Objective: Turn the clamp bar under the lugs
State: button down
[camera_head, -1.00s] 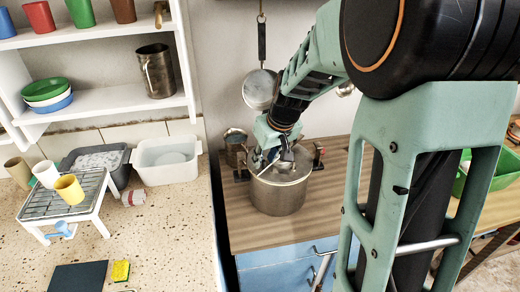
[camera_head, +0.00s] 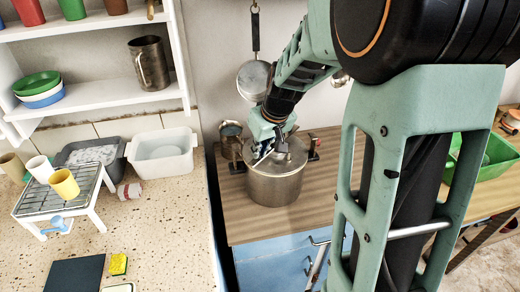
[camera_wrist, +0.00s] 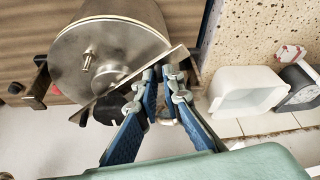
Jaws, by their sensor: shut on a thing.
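A steel pot (camera_head: 275,186) with a flat lid stands on the wooden counter. The clamp bar (camera_wrist: 118,88), a flat metal strip, lies slantwise across the lid in the wrist view, beside the round centre boss and stud. My gripper (camera_head: 272,142) is over the lid's back-left part. Its blue fingers (camera_wrist: 166,78) are shut on the bar near one end. One dark lug (camera_wrist: 38,84) stands out from the pot's side, apart from the bar. A lug (camera_head: 315,149) also shows at the pot's right in the head view. The other lug is largely hidden.
A metal jug (camera_head: 231,140) stands close behind the pot on the left. A pan (camera_head: 254,80) hangs on the wall behind. The wooden counter (camera_head: 248,222) is bare in front of the pot. A white basin (camera_head: 163,152) stands on the speckled worktop.

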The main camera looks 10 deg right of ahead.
jog(key=shift+w+a, duration=0.1)
jog(key=shift+w+a+r+m+h+p, duration=0.1)
jog(key=shift+w+a+m+h+p, duration=0.3)
jog(key=shift+m, duration=0.3)
jog(key=shift+w+a+m+h+p, duration=0.35)
jog(key=shift+w+m, duration=0.3)
jog(key=shift+m, duration=0.35)
jog(key=w+m, duration=0.1)
jog(key=w+m+h, duration=0.1)
jog(key=m, duration=0.1)
jog(key=shift+w+a+b, duration=0.1)
jog(key=shift+a+b, duration=0.2)
jog(key=shift+b, duration=0.1)
jog(key=shift+w+m+h, duration=0.25)
jog(key=shift+w+m, duration=0.2)
jog(key=shift+m, duration=0.35)
jog(key=c, duration=2.1)
grip_release()
